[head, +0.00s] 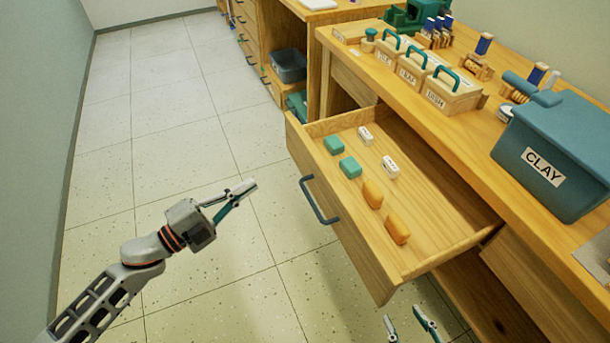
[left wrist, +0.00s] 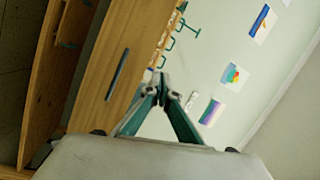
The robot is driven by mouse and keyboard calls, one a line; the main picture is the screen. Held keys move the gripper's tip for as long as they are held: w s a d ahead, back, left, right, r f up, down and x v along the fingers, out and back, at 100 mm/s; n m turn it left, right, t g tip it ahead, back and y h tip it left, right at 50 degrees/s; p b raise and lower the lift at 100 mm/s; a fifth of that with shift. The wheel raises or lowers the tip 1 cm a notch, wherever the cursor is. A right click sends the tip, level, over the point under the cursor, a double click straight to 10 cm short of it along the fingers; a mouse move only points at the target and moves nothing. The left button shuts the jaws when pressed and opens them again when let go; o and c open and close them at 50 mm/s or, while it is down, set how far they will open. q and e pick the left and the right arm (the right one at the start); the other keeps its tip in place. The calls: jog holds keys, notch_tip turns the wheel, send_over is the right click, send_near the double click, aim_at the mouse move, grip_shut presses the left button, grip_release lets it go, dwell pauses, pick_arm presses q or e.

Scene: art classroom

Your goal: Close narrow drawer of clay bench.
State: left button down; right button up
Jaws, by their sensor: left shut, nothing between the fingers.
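The wooden clay bench (head: 395,75) has one drawer (head: 345,225) pulled far out, its front panel facing left. A dark curved handle (head: 318,203) is on that front. Inside lie teal, white and orange blocks. My left gripper (head: 250,187) is shut and empty, left of the drawer front and apart from the handle. In the left wrist view its fingertips (left wrist: 162,78) meet, with a wooden panel and dark handle (left wrist: 117,74) beyond. My right gripper (head: 408,322) is at the bottom edge, below the drawer's near corner, fingertips apart; the rest is cut off.
A blue CLAY bin (head: 555,150), labelled wooden boxes (head: 452,95) with teal handles and spools stand on the bench top. Another cabinet (head: 290,45) with a grey bin stands behind. The tiled floor (head: 150,120) to the left is clear up to the wall.

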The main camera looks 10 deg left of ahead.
pick_arm(q)
notch_tip(320, 180, down, 3)
jog(key=w+m+g+h+b, duration=0.1)
jog(key=m+g+h+b, duration=0.15)
jog(key=m, duration=0.25)
jog(key=m+g, duration=0.2)
send_near(315, 171)
jog(key=shift+y, duration=0.25)
jog(key=x, duration=0.6)
jog(key=shift+w+d+b, duration=0.15)
jog(key=shift+d+b, duration=0.1)
jog(key=shift+b, duration=0.05)
jog(key=shift+w+d+r, duration=0.1)
pick_arm(e)
jog(key=shift+s+a+f, duration=0.1)
jog(key=shift+a+f, duration=0.15)
jog(key=shift+f, duration=0.2)
jog(key=shift+s+a+f, duration=0.1)
jog(key=shift+a+f, duration=0.15)
jog(key=shift+f, duration=0.2)
